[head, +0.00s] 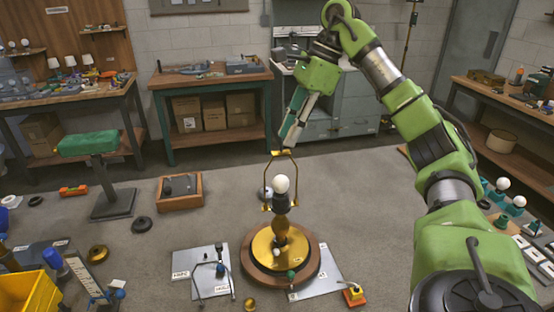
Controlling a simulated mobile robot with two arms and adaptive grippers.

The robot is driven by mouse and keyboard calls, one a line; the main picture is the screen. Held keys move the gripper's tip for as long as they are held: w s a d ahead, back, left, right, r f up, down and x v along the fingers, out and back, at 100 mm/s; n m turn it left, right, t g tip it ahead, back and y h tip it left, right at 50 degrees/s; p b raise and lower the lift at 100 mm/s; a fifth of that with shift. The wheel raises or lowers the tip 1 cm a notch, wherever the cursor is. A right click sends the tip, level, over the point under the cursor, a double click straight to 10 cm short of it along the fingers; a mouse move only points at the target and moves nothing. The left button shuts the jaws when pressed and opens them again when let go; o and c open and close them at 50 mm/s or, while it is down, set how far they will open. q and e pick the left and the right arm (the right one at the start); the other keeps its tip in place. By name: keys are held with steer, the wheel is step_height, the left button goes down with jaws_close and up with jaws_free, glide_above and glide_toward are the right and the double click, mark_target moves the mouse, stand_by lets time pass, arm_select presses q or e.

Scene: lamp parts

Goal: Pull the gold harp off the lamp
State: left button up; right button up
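The lamp stands upright in the middle of the head view, with a round gold and wood base (247,270) and a white bulb (281,184). The gold harp (266,180) is a thin frame around the bulb, its feet beside the socket and a flat gold piece at its top. My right gripper (288,139) points down from above, its fingertips right at the harp's top. Whether they touch or grip it is too small to tell. My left gripper is out of view.
Grey plates with small parts (208,270) lie beside the lamp base. A yellow bin (35,292) is front left. Workbenches line the back; grey surface behind the lamp is clear.

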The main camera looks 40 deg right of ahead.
mark_target(282, 151)
steer(key=b+x, duration=0.1)
steer(key=x, duration=0.3)
steer(key=shift+d+f, duration=0.1)
steer(key=x, duration=0.6)
steer(key=shift+f+p, duration=0.1)
steer(key=shift+p, duration=0.25)
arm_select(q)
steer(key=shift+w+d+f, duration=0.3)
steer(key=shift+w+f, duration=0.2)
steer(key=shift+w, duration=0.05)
arm_select(e)
steer(key=shift+w+a+f, duration=0.25)
steer(key=shift+w+f, duration=0.05)
steer(key=shift+f, duration=0.25)
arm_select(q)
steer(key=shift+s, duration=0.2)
arm_select(e)
jaws_close()
arm_select(q)
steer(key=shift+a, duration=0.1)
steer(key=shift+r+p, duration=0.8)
steer(key=shift+p, duration=0.05)
arm_select(e)
steer(key=shift+r, duration=0.85)
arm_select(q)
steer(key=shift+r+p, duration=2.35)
arm_select(e)
steer(key=shift+r, duration=2.5)
